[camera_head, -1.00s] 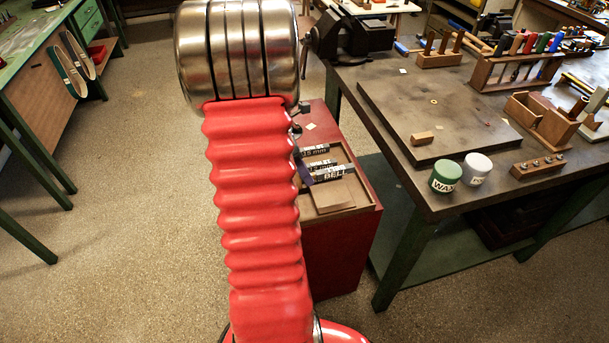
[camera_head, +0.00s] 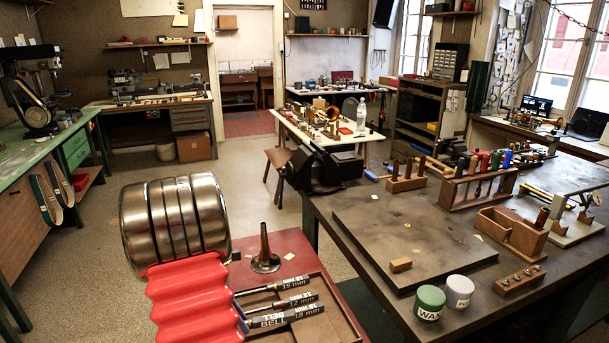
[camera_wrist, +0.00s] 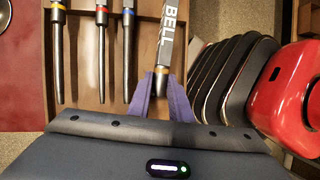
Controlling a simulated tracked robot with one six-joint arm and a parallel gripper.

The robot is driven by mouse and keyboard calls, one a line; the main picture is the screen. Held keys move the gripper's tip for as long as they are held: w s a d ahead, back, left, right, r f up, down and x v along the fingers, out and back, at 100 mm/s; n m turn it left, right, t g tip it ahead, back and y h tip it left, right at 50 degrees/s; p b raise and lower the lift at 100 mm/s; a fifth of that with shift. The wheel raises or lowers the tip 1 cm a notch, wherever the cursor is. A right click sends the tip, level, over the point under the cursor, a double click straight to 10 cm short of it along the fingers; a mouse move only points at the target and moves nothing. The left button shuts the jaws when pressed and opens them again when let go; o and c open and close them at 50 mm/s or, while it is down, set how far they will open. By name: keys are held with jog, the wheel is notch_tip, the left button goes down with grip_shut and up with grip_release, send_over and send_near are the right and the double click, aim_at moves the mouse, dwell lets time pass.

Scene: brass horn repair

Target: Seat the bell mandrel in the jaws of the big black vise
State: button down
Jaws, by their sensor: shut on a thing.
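The bell mandrel, a dark bar labelled BELL (camera_head: 287,316), lies over the front of the tray on the red cabinet in the head view. It also shows at the top middle of the wrist view (camera_wrist: 167,35). In the wrist view my gripper (camera_wrist: 160,88) is shut on its lower end between two blue-purple fingers. I cannot tell whether it is clear of the tray. In the head view my gripper is mostly hidden behind my arm. The big black vise (camera_head: 325,170) is at the bench's far left corner; the gap between its jaws is not clear.
Other mandrels, marked 15 mm (camera_head: 275,285) and 12 mm (camera_head: 285,303), lie in the tray (camera_head: 345,325). A small flared metal piece (camera_head: 265,262) stands upright on the red cabinet (camera_head: 290,245). The bench (camera_head: 335,205) carries a flat board (camera_head: 415,235), wax tins and tool racks.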

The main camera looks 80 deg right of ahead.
jog(key=w+a+f+m+y, duration=0.1)
jog(key=w+a+f+m, duration=0.15)
jog(key=w+a, duration=0.75)
jog(key=w+a+f+m, duration=0.1)
jog(key=w+a+f, duration=0.2)
jog(key=w+a, duration=0.75)
jog(key=w+a+f, duration=0.1)
jog(key=w+a, duration=0.2)
jog(key=a, duration=0.4)
jog(key=w+a+f+m, duration=0.1)
jog(key=w+a, duration=0.2)
jog(key=a, duration=0.5)
jog(key=w+a+f+m+y, duration=0.1)
jog(key=w+a, duration=0.3)
jog(key=a, duration=0.4)
jog(key=shift+f, duration=0.4)
jog(key=shift+w, duration=0.1)
